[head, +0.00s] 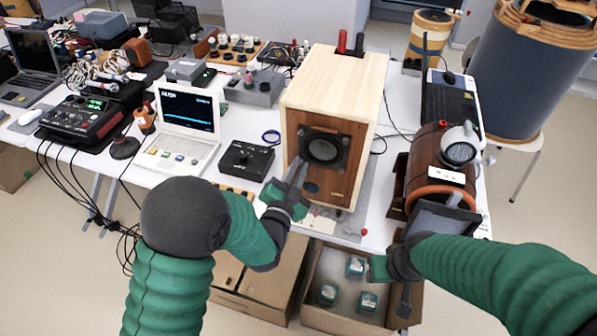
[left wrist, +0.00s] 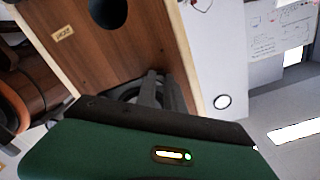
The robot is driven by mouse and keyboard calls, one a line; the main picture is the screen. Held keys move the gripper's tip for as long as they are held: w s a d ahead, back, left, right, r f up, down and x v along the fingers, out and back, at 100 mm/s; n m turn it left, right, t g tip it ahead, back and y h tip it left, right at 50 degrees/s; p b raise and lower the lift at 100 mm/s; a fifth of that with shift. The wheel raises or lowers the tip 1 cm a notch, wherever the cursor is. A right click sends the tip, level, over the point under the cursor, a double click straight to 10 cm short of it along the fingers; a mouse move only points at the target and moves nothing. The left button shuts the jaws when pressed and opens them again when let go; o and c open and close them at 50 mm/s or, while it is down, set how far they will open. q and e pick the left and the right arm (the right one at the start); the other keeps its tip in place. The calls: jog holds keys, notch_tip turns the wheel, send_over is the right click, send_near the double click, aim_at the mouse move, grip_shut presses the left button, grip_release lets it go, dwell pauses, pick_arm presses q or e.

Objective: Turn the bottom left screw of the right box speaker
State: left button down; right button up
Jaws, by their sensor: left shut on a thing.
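The box speaker (head: 333,110) stands upright on the white table, with pale wood sides, a brown front and a dark square driver frame (head: 325,148). Its brown front (left wrist: 75,60) also shows tilted in the left wrist view. My left gripper (head: 298,168) reaches up to the lower left corner of the driver frame. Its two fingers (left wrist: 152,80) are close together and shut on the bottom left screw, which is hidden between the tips. My right gripper (head: 385,270) is low at the right, away from the speaker; its fingers are not clear.
A barrel-shaped speaker (head: 432,165) lies at the right end of the table. A white laptop (head: 182,125) and a black box (head: 246,160) stand left of the speaker. A cardboard box (head: 330,265) with several small packages is below the table edge. Cables hang at the left.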

pick_arm(q)
jog(key=m, duration=0.1)
jog(key=m+b, duration=0.1)
jog(key=m, duration=0.1)
jog(key=shift+s+f+m, duration=0.1)
jog(key=shift+f+m, duration=0.2)
jog(key=shift+f, duration=0.05)
dwell(0.4)
jog(key=c, duration=1.5)
grip_release()
jog(key=shift+o, duration=0.2)
jog(key=shift+r, duration=0.15)
jog(key=shift+r, duration=0.1)
